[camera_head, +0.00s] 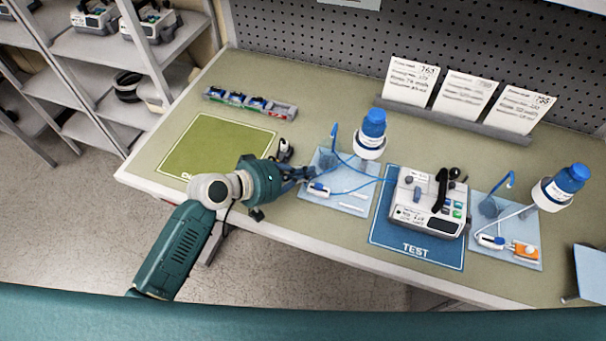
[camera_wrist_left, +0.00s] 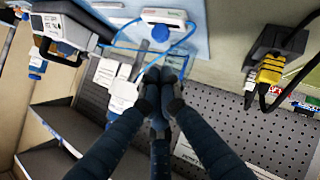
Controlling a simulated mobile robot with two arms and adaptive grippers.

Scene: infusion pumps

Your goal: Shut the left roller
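The left roller (camera_head: 318,189) is a small white clamp with a blue part, lying on the left light-blue mat (camera_head: 352,207). In the left wrist view, what looks like the same white roller (camera_wrist_left: 165,17) is at the top edge, beyond my fingertips. My left gripper (camera_head: 307,173) is beside the mat's left edge, just above and left of the roller in the picture. In the wrist view its dark fingers (camera_wrist_left: 163,78) come together with nothing clearly between them. The blue tube (camera_head: 350,190) runs from the roller toward the pump. I cannot tell whether the roller wheel is open. My right gripper is out of view.
The infusion pump (camera_head: 425,205) stands on the TEST mat (camera_head: 415,248). A second roller (camera_head: 491,240) lies at right. A green mat (camera_head: 215,145) is clear at left. The table's front edge is close.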

